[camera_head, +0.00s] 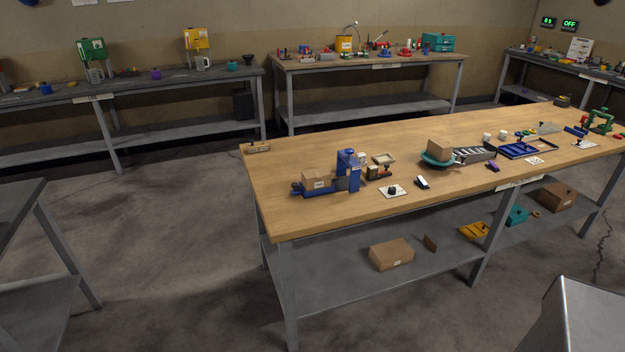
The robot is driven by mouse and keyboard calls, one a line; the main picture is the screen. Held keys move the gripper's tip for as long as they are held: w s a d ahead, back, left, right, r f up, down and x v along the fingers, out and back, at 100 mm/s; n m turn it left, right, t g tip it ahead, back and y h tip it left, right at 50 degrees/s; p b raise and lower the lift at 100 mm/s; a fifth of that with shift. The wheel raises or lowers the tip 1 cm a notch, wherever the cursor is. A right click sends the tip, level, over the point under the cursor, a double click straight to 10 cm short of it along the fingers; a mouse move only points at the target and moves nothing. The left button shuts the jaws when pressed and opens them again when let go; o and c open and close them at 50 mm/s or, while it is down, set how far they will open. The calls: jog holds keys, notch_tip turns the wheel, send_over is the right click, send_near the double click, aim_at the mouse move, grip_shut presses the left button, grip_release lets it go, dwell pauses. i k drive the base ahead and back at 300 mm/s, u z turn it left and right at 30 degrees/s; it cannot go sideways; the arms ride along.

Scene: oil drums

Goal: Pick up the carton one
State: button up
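Several brown cardboard boxes are in view, and I cannot tell which one the task means. A small carton (316,180) with a white label sits on the blue device (347,172) at the left part of the wooden table. Another carton (439,150) rests on a teal dish-like stand (430,162) near the table's middle. A larger carton (391,254) with a small label lies on the lower shelf, and another (557,196) is on that shelf further right. My gripper is not in view.
The wooden table (300,222) also holds a blue tray (520,150), a black-knobbed white plate (392,191) and several small items. Its grey legs and lower shelf (340,292) are obstacles. Workbenches line the walls, and a dark bench (22,212) stands left. Open floor (170,240) lies between.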

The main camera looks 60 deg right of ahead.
aim_at(309, 185)
jog(key=z, duration=0.35)
jog(key=i, duration=1.05)
jog(key=u, duration=0.1)
